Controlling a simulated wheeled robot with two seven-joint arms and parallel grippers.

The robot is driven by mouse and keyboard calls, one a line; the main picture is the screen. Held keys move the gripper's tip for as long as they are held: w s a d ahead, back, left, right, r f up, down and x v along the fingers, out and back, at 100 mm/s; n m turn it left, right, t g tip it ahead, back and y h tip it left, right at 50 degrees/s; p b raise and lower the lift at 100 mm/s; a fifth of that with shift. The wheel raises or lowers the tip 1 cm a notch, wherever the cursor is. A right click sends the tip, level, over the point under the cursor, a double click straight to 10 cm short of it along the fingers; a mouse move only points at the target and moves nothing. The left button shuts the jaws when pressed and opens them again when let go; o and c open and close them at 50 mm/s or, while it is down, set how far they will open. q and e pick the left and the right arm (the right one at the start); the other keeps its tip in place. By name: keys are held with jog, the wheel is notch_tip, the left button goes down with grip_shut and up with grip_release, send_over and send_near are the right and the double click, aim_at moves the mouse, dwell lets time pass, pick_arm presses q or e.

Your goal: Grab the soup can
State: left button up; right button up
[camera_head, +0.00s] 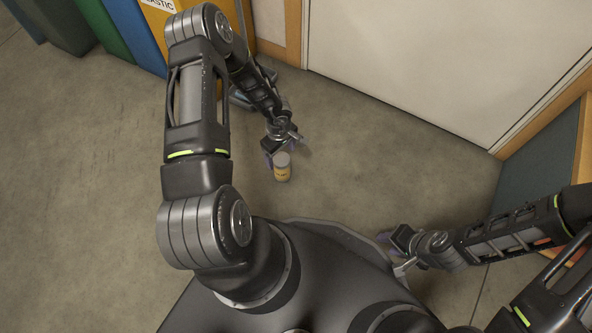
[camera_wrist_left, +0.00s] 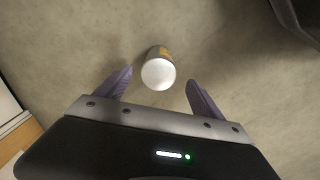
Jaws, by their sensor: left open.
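The soup can (camera_head: 282,168) stands on the concrete floor in front of my base. It has a yellow label and a pale top. In the left wrist view the can (camera_wrist_left: 158,72) shows its white round end, just ahead of and between the two purple fingers. My left gripper (camera_head: 270,152) is right beside the can on its far side. In the left wrist view the left gripper (camera_wrist_left: 160,88) is open and the fingers do not close on the can. My right gripper (camera_head: 392,253) is low by the right side of my base, and its fingers are partly hidden.
Blue, green and yellow recycling bins (camera_head: 137,38) stand at the back left. A white door (camera_head: 420,60) with a wooden frame is at the back right. A dark object (camera_head: 243,98) lies behind my left forearm. The floor (camera_head: 370,165) around the can is clear.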

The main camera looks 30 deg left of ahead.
pick_arm(q)
jog(key=shift+f+b, duration=0.7)
jog(key=shift+f, duration=0.65)
notch_tip(320, 180, down, 5)
jog(key=b, duration=0.3)
jog(key=shift+w+f, duration=0.1)
